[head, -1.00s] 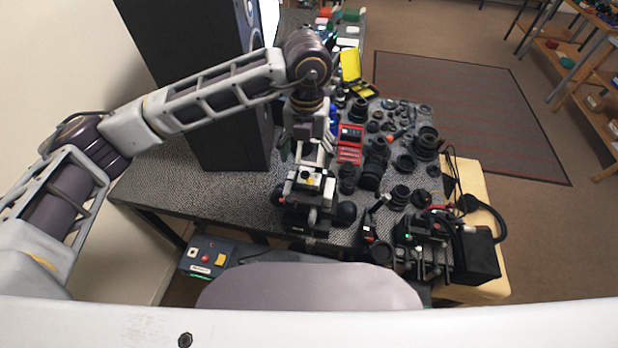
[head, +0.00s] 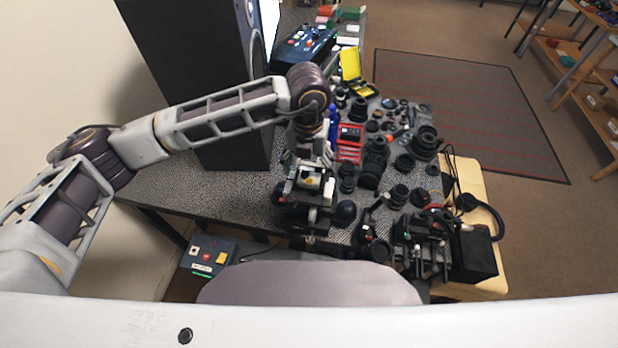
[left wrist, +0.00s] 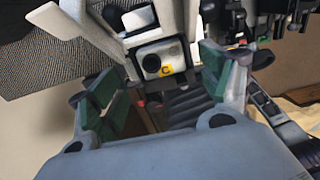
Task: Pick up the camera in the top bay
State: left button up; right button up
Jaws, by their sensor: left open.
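The camera, a small pale block with a dark round lens and a yellow tag, sits in the top bay of a dark stand with white parts. In the left wrist view the camera (left wrist: 175,55) lies between my two green-padded fingers. My left gripper (left wrist: 160,72) is open, with a finger on each side and gaps to the camera. In the head view the camera (head: 309,183) shows on the stand (head: 292,216), and my left gripper (head: 312,158) is just behind and above it, its fingers partly hidden. My right gripper is not seen.
Several dark lenses (head: 374,170) and a red case (head: 350,142) crowd the table to the right. A black fixture (head: 425,235) stands at the front right. The table's left front (head: 175,185) is clear.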

aim_at(309, 177)
pick_arm(q)
notch_tip(309, 177, down, 2)
jog(key=shift+d+f+p, duration=0.15)
jog(key=shift+f+p, duration=0.1)
jog(key=shift+p, duration=0.25)
jog(key=shift+f, duration=0.7)
jog(key=c, duration=1.1)
jog(key=shift+c, duration=0.2)
jog(key=shift+w+r, duration=0.1)
jog(key=shift+r, duration=0.1)
notch_tip(309, 177, up, 8)
jog(key=shift+b, duration=0.95)
jog(key=shift+r, duration=0.85)
